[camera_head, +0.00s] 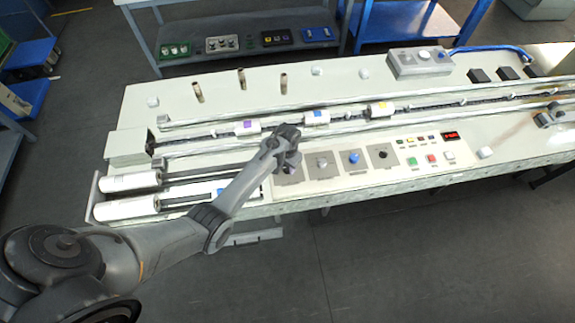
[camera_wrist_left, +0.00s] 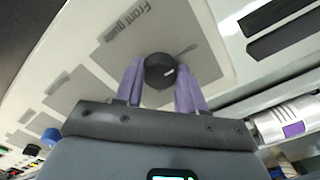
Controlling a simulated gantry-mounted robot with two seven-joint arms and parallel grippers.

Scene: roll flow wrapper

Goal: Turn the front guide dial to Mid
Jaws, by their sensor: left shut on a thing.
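The front guide dial (camera_wrist_left: 158,72) is a round dark knob with a short white mark on its right side. It stands on a grey plate lettered "Front guide" (camera_wrist_left: 128,22) in the left wrist view. My left gripper (camera_wrist_left: 160,88) has its two purple-grey fingers on either side of the knob, shut on it. In the head view my left gripper (camera_head: 289,160) reaches down at the left end of the panel's dial row and hides the dial. Small lettering beside the knob is too blurred to read, so I cannot tell its setting. My right gripper is not in view.
To the right on the panel are a grey dial (camera_head: 322,163), a blue dial (camera_head: 354,157), a black dial (camera_head: 383,154) and coloured buttons (camera_head: 432,158). Behind runs a conveyor with white packs (camera_head: 316,117). White rolls (camera_head: 130,182) lie at the left.

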